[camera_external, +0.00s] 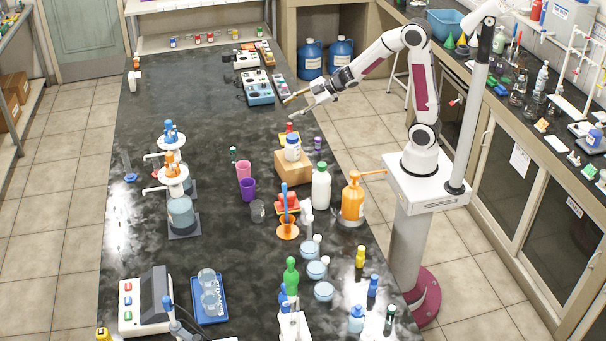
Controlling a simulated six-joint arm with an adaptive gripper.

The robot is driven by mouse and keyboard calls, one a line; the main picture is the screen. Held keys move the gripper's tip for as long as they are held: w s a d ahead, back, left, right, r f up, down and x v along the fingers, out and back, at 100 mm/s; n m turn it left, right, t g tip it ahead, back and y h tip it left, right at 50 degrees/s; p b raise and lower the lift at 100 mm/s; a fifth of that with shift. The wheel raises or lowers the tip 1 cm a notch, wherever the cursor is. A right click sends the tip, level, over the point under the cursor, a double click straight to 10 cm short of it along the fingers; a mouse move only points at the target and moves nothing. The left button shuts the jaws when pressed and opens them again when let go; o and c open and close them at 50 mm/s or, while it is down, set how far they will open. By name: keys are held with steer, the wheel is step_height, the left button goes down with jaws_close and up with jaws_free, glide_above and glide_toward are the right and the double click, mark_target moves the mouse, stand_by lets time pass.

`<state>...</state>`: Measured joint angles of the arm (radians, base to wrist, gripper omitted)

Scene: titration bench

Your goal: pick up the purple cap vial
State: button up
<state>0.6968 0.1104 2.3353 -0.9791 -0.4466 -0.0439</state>
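A small vial with a purple cap (318,143) stands on the black bench top, just right of a cardboard box and near the bench's right edge. My gripper (291,109) is above the bench, up and left of the vial in the picture. Its two fingers point left and down and are spread apart, with nothing seen between them. The gripper is clear of the vial. The vial's lower part is small and hard to make out.
The cardboard box (294,166) carries a white bottle with a blue cap (292,148). A white bottle (321,187) and an orange pump bottle (352,199) stand nearer the camera. Pink (244,170) and purple (248,190) cups stand left. The bench beyond, toward the instruments (259,90), is largely clear.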

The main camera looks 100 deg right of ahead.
mark_target(318, 138)
step_height(318, 138, down, 9)
steer(key=s+n+t+y, duration=0.2)
steer(key=s+y, duration=0.1)
steer(key=y, duration=0.2)
steer(key=s+y, duration=0.2)
steer(key=s, duration=0.1)
steer(key=s+a+f+t+y, duration=0.1)
steer(key=s+y, duration=0.1)
steer(key=s+f+t+y, duration=0.1)
steer(key=s+y, duration=0.1)
steer(key=s, duration=0.1)
steer(key=shift+s+a+f, duration=0.25)
steer(key=shift+s+a, duration=0.05)
steer(key=shift+a, duration=0.05)
steer(key=s+f+m+t+h, duration=0.1)
steer(key=s+f+m, duration=0.2)
steer(key=s, duration=0.2)
steer(key=shift+s+d+f, duration=0.2)
steer(key=shift+d+f, duration=0.05)
steer(key=shift+d, duration=0.05)
steer(key=shift+w, duration=0.1)
steer(key=shift+x, duration=1.2)
steer(key=shift+w, duration=0.15)
steer(key=shift+x, duration=2.5)
steer(key=shift+d, duration=0.15)
